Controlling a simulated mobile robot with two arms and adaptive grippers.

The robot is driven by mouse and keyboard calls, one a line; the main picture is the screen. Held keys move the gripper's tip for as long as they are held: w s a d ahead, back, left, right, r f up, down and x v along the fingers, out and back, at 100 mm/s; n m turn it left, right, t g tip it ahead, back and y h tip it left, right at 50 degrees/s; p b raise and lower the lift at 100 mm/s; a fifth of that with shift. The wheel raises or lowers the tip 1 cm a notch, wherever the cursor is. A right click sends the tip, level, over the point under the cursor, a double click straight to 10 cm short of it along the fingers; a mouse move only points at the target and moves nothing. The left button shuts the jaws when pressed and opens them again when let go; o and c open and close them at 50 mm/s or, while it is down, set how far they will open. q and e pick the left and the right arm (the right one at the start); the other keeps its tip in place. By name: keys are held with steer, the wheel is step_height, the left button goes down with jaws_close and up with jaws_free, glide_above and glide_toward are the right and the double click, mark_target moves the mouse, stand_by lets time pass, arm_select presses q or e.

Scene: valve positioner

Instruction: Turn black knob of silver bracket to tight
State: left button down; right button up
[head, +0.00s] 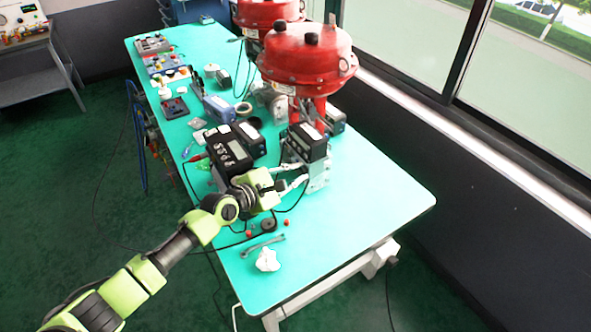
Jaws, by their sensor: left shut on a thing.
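The silver bracket (319,180) stands on the teal table below the black positioner box (307,142), at the foot of the front red valve actuator (306,62). My left gripper (298,183) reaches in from the left, and its pale fingers are at the left side of the bracket. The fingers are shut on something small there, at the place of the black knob. The knob itself is hidden by the fingers, so its turn position cannot be seen. My right gripper is not in view.
A black device with a display (232,155) lies left of the gripper. A wrench (263,245), a crumpled white cloth (268,260) and small red parts lie in front. Cables run close to the arm. The table's right front is clear. Windows line the right wall.

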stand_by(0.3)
arm_select(q)
steer(key=c, duration=2.2)
jaws_free()
steer(key=shift+s, duration=0.1)
steer(key=v, duration=1.1)
steer(key=shift+s+a+r, duration=0.1)
steer(key=shift+s+a, duration=0.1)
steer(key=shift+s, duration=0.15)
